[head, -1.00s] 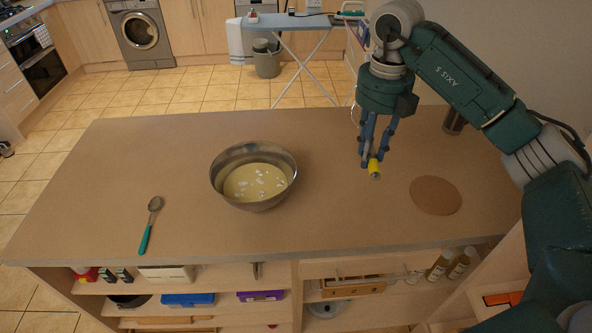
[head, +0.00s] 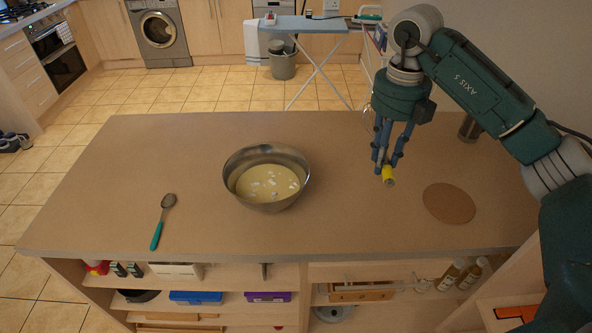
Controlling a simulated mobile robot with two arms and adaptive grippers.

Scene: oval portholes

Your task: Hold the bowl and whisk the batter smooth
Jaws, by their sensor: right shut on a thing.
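A steel bowl (head: 233,189) stands upright on the brown worktop, left of the middle, with pale yellow batter (head: 265,184) in it. White lumps float on the batter. My right gripper (head: 387,165) points down, to the right of the bowl and apart from it. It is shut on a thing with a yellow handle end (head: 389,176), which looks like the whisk. A thin pale wire loop shows behind the fingers' left side; most of the held thing is hidden. My left gripper is not in view.
A spoon with a teal handle (head: 157,235) lies on the worktop (head: 110,190) left of the bowl. A round brown mat (head: 449,204) lies right of my gripper. A dark cylinder (head: 469,128) stands at the back right. The worktop between bowl and mat is clear.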

